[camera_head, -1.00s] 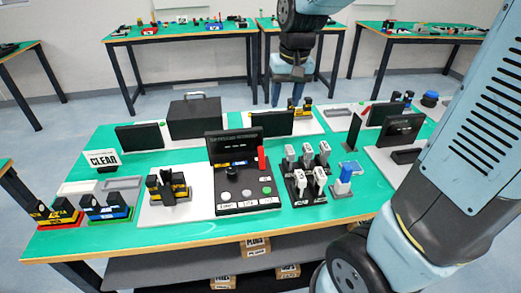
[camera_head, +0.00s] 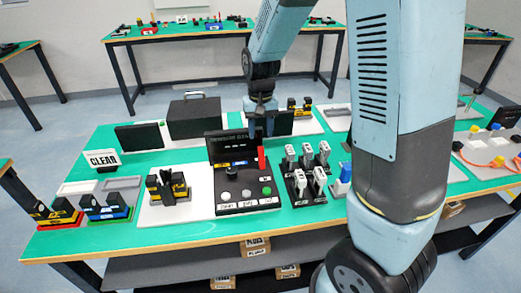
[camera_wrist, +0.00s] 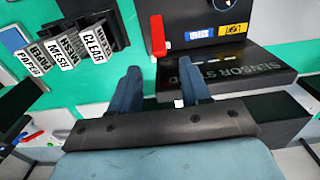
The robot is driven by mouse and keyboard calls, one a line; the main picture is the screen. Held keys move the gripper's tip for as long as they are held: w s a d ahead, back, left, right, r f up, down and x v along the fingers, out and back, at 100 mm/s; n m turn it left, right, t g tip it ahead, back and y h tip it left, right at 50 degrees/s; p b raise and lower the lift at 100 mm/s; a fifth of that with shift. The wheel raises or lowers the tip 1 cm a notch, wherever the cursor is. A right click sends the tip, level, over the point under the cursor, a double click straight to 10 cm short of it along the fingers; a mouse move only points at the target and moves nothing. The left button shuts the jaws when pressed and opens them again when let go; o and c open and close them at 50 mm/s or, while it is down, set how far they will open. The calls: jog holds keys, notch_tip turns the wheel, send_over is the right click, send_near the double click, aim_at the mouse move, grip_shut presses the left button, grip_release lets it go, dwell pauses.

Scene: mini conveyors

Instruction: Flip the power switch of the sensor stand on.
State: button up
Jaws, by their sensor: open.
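The sensor stand is a black console (camera_head: 240,190) on the near middle of the green table, with round buttons and a dark screen (camera_head: 222,147) at its back. In the wrist view the back box carries the words SENSOR STAND (camera_wrist: 230,70). A red upright lever (camera_head: 261,158) stands at its right side, also in the wrist view (camera_wrist: 157,36); it looks like the power switch. My gripper (camera_head: 262,126) hangs just behind and above the stand's back edge. In the wrist view its fingers (camera_wrist: 158,88) are apart and empty, with the lever beyond them, not touched.
White-and-grey labelled blocks (camera_head: 306,170) stand in a black rack just right of the stand. Black and yellow parts (camera_head: 166,187) sit on a white plate to its left. A dark monitor (camera_head: 280,123) and a black case (camera_head: 195,117) stand behind.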

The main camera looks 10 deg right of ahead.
aim_at(261, 151)
notch_tip(261, 151, down, 8)
dwell(0.4)
grip_shut()
dwell(0.4)
